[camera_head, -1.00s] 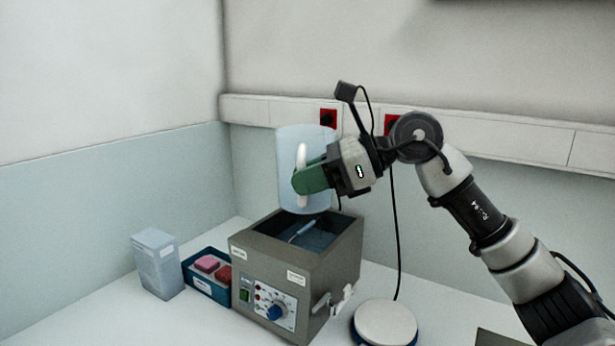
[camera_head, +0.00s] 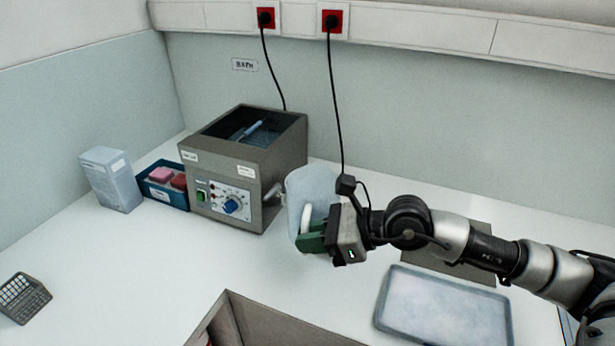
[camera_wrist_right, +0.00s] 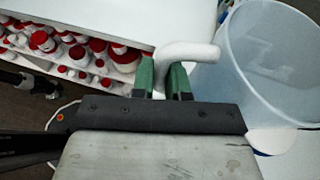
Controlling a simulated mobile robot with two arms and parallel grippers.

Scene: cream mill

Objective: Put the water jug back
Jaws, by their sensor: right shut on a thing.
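The water jug (camera_head: 310,185) is a translucent pale blue vessel with a white handle (camera_head: 306,217). It stands upright just right of the grey water bath (camera_head: 225,152), low over the bench. My right gripper (camera_head: 312,239) has green fingers shut on the handle, at the jug's front side. In the right wrist view the fingers (camera_wrist_right: 165,80) close around the white handle, and the jug (camera_wrist_right: 275,60) is at the right. A white round pad (camera_wrist_right: 272,142) shows partly below the jug there. I cannot tell whether the jug's base touches it. My left gripper is not in view.
A pale box (camera_head: 110,180) and a blue tray of pink and red items (camera_head: 150,196) stand left of the bath. A blue-grey tray (camera_head: 445,312), a dark plate (camera_head: 470,268) and an open brown box (camera_head: 228,312) lie nearer. A small rack (camera_head: 22,298) is far left.

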